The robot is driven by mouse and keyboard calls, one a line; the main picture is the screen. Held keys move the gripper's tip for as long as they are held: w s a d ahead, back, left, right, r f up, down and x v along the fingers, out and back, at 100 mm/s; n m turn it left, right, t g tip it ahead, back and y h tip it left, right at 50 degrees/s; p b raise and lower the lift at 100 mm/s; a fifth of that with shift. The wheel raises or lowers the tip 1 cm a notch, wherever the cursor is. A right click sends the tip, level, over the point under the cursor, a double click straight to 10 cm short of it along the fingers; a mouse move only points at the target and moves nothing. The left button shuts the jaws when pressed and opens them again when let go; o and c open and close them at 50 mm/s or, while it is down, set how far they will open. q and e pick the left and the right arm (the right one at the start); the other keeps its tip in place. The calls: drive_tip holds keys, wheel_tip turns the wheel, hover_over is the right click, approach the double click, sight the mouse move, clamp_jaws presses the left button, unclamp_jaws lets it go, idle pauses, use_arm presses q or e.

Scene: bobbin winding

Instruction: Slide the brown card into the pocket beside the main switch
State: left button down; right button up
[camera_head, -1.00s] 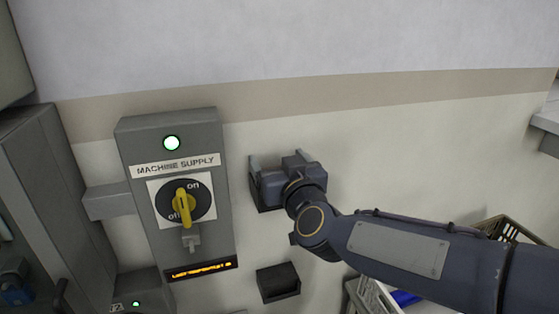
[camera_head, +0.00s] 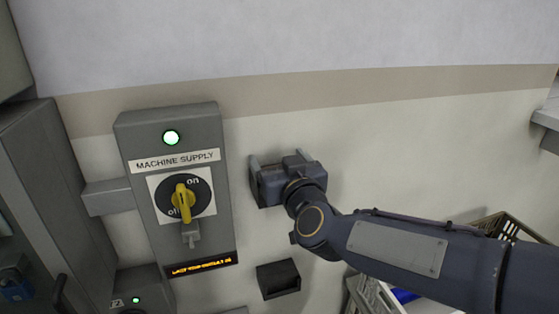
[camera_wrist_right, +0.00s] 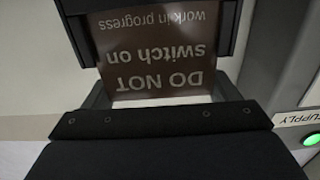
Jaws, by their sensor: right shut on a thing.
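The brown card (camera_wrist_right: 160,55) shows in the right wrist view with white text, "DO NOT switch on work in progress", upside down. My right gripper (camera_head: 279,165) is shut on it, close to the wall and right of the main switch (camera_head: 182,199). The gripper hides the card in the head view. A black open-topped pocket (camera_head: 278,279) is on the wall below the gripper. A dark edge (camera_head: 264,207) shows under the gripper; I cannot tell what it belongs to. My left gripper is not in view.
The grey machine supply box (camera_head: 222,180) carries a green lamp (camera_head: 171,138) and a lit display (camera_head: 202,267). Grey cabinets stand at the left. A crate (camera_head: 510,228) is at the lower right, partly behind my right arm. The wall above is clear.

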drive_tip(key=o, duration=0.9)
drive_tip(key=v, duration=0.8)
drive_tip(key=s+d+f+m+g, duration=0.1)
drive_tip(key=s+d+f+g, duration=0.3)
drive_tip(key=s+d+f, duration=0.2)
drive_tip(key=s+d+f+m+g+h, duration=0.1)
drive_tip(key=s+d+f+m+g, duration=0.1)
drive_tip(key=s+d+f, duration=0.4)
drive_tip(key=s+d+f+m+g, duration=0.2)
drive_tip(key=s+d+f+g, duration=0.3)
drive_tip(key=s+f, duration=0.3)
drive_tip(key=shift+s+d+f+g+h, duration=0.1)
drive_tip(key=shift+s+d+g+h, duration=0.15)
drive_tip(key=shift+s, duration=0.35)
drive_tip(key=shift+s+d+f+g+h, duration=0.15)
drive_tip(key=shift+s+d, duration=0.15)
drive_tip(key=shift+s, duration=0.3)
